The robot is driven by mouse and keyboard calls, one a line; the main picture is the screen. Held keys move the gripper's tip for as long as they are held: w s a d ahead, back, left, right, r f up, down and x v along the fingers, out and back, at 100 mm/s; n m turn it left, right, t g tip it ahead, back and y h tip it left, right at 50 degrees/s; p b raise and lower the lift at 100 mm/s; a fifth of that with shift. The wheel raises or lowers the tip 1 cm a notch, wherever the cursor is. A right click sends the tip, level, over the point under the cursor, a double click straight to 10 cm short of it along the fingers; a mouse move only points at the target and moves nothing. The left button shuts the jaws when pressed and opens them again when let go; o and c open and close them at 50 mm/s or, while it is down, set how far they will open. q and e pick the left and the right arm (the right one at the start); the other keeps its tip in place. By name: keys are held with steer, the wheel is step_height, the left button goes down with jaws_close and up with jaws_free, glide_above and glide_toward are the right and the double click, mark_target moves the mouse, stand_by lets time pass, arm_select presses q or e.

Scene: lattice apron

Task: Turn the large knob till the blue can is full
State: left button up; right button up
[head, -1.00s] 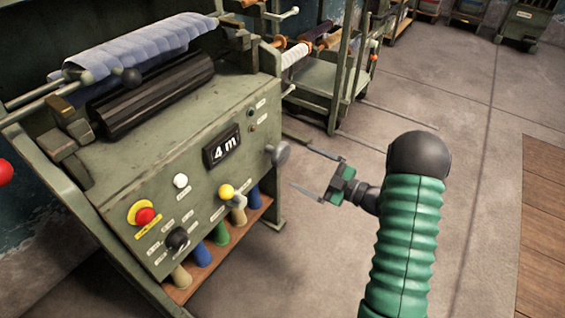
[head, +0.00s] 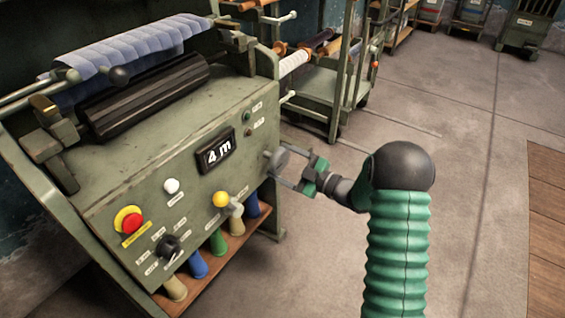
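The large grey knob (head: 278,158) sits at the right end of the green machine's sloping panel (head: 150,195). My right gripper (head: 278,168) reaches it from the right, with its two thin fingers apart and the knob at or between their tips. I cannot tell whether they touch it. The display (head: 216,153) reads "4 m". I see no blue can; blue cone-shaped pieces (head: 198,265) stand among other coloured ones on the wooden shelf below the panel. My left gripper is not in view.
Blue quilted cloth (head: 125,45) lies over the rollers. A green rack (head: 335,95) stands behind. The floor at right is clear.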

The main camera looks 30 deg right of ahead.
steer(key=shift+a, duration=0.1)
steer(key=c, duration=0.6)
steer(key=shift+o, duration=0.2)
steer(key=shift+r+m+p, duration=0.25)
steer(key=shift+m+p, duration=0.15)
steer(key=shift+p, duration=0.45)
steer(key=m+p, duration=1)
steer(key=p, duration=0.2)
steer(key=shift+r+p, duration=0.15)
steer(key=shift+p, duration=0.2)
steer(key=m+p, duration=0.2)
steer(key=shift+m, duration=0.4)
steer(key=m+p, duration=0.2)
steer(key=m, duration=0.1)
steer(key=shift+m, duration=0.3)
steer(key=m+p, duration=0.1)
steer(key=m, duration=0.2)
steer(key=shift+m+p, duration=0.3)
steer(key=shift+p, duration=0.05)
steer(key=shift+m+p, duration=0.4)
steer(key=shift+m, duration=1.1)
